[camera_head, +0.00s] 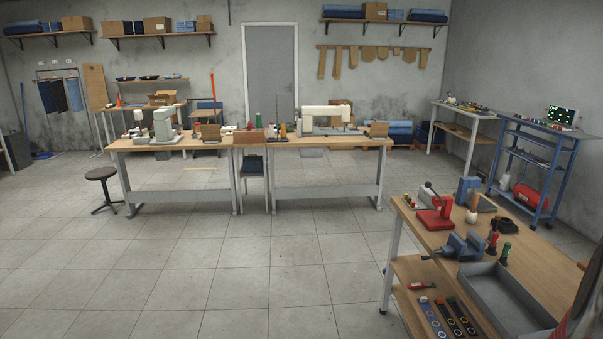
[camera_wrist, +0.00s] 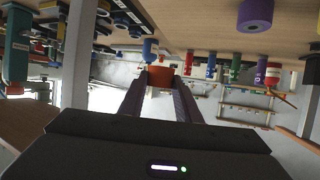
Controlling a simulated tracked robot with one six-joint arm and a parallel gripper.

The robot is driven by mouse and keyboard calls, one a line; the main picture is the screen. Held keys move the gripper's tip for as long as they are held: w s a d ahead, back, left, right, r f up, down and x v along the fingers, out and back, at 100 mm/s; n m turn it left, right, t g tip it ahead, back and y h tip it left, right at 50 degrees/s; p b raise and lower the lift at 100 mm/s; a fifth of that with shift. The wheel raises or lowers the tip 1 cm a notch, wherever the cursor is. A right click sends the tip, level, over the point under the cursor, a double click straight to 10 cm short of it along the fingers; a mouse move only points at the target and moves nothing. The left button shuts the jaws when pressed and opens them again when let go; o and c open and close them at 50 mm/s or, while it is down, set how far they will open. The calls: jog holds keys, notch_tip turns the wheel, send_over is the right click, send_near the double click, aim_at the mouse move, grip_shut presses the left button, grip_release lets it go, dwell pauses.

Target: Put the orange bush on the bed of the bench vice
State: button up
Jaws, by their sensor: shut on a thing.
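The orange bush (camera_wrist: 161,76) shows at the far end of my gripper (camera_wrist: 160,84) in the wrist view, between the two dark fingertips. My gripper is shut on it, and the fingers hide part of its lower side. That view looks upside down, with the wooden table top along the upper edge. In the head view the blue bench vice (camera_head: 463,246) stands on the wooden workbench at the right, near its left edge. Its bed is too small to make out. My gripper and the bush do not show in the head view.
A grey tray (camera_head: 481,288) lies in front of the vice, and a red press (camera_head: 435,217) stands behind it. Red (camera_head: 493,241) and green-topped (camera_head: 505,254) upright items are close to its right. A purple roll (camera_wrist: 255,15) appears in the wrist view. The central floor is clear.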

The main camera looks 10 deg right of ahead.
jog(key=w+n+t+h, duration=0.1)
jog(key=w+n+t, duration=0.55)
jog(key=w, duration=1.05)
jog(key=w+a+r+n+t+y, duration=0.1)
jog(key=w+a+n+t, duration=0.25)
jog(key=w+a, duration=0.35)
jog(key=w+a+n+t+y, duration=0.15)
jog(key=w+a+t, duration=0.35)
jog(key=w, duration=0.5)
jog(key=w+a+n+t+y, duration=0.1)
jog(key=w+a+n+y, duration=0.2)
jog(key=a, duration=1)
jog(key=w+a+r+n+t+y, duration=0.1)
jog(key=w+a+n+y, duration=0.3)
jog(key=a, duration=1)
jog(key=w+a+r+n+t+y, duration=0.1)
jog(key=w+a+n, duration=0.4)
jog(key=a, duration=0.9)
jog(key=w+t+y, duration=0.1)
jog(key=w+y, duration=0.1)
jog(key=w, duration=0.1)
jog(key=shift+a+t+y, duration=0.15)
jog(key=shift+t+y, duration=0.2)
jog(key=shift+t, duration=0.05)
jog(key=s+f, duration=0.5)
jog(key=f, duration=0.1)
